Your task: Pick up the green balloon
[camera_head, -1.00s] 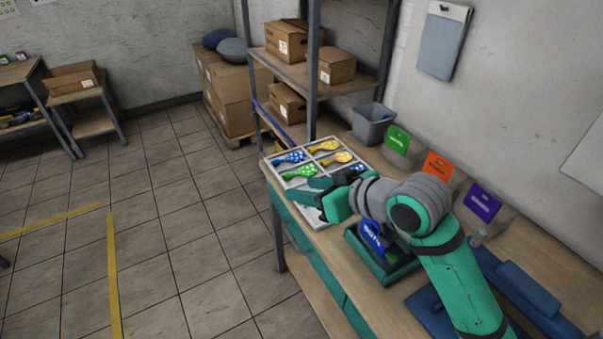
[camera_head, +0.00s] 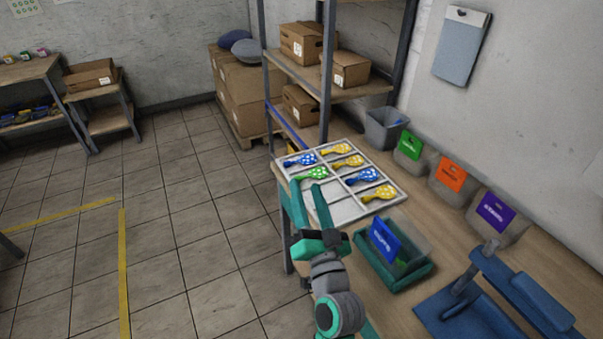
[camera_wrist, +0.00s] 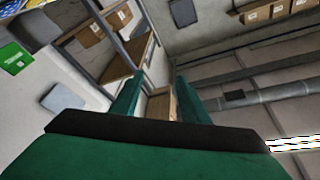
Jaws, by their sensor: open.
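The green balloon (camera_head: 312,173) with white dots lies in a compartment on the left side of the white sectioned tray (camera_head: 351,211). My gripper (camera_head: 310,195) is open, its two green fingers spread and pointing away from the camera. In the head view its fingers are close to the near side of the green balloon, with no visible contact; its height above the tray is hard to tell. In the wrist view the gripper (camera_wrist: 155,95) has nothing between its fingers. The balloon does not show there; that view faces the shelf, wall and ceiling.
The tray also holds blue balloons (camera_head: 300,160) and yellow balloons (camera_head: 347,162). A green bin with a blue label (camera_head: 384,241) stands right of my gripper. A blue stand (camera_head: 520,295) is at right; the shelf (camera_head: 327,80) rises behind the tray.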

